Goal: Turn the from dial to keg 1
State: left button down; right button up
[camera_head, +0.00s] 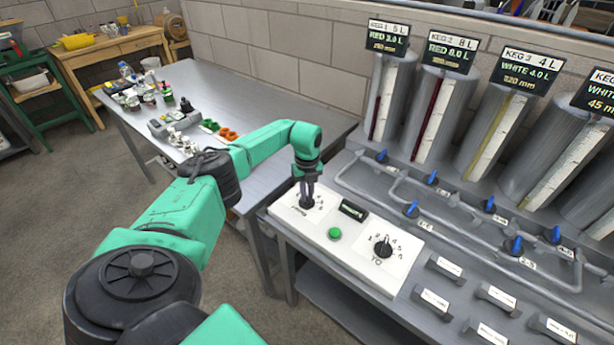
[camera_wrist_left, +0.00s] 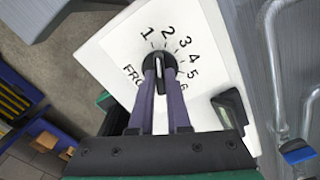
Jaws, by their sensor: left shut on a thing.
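The white control panel (camera_head: 345,240) stands on the steel bench. Its black "FROM" dial (camera_wrist_left: 158,66) has the numbers 1 to 6 printed around it. My left gripper (camera_head: 307,199) comes down from above and is shut on this dial; in the wrist view its two purple-grey fingers (camera_wrist_left: 159,80) flank the knob's ridge. The ridge's far end points upward near 1 and 2; I cannot tell exactly which mark it meets. The keg 1 tank (camera_head: 390,95) stands behind, with a sign reading red. My right gripper is not in view.
On the panel are a green button (camera_head: 335,233), a dark display (camera_head: 353,211) and the "TO" dial (camera_head: 382,246). Pipes with blue valve handles (camera_head: 411,208) run behind it. A side table (camera_head: 250,85) holds small items at the left.

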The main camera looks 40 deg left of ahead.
pick_arm(q)
jog(key=shift+w+r+n+p, duration=0.1)
jog(key=shift+r+n+p, duration=0.1)
jog(key=shift+n, duration=0.4)
jog(key=shift+w+r+n+p, duration=0.1)
jog(key=shift+n+p, duration=0.05)
jog(key=shift+n, duration=0.45)
jog(key=shift+a, duration=0.1)
jog(key=c, duration=1.1)
grip_release()
jog(key=shift+o, duration=1.1)
jog(key=shift+s+f, duration=0.1)
jog(key=shift+f, duration=0.05)
notch_tip(320, 180, up, 15)
jog(key=b, duration=0.2)
jog(key=shift+f, duration=0.2)
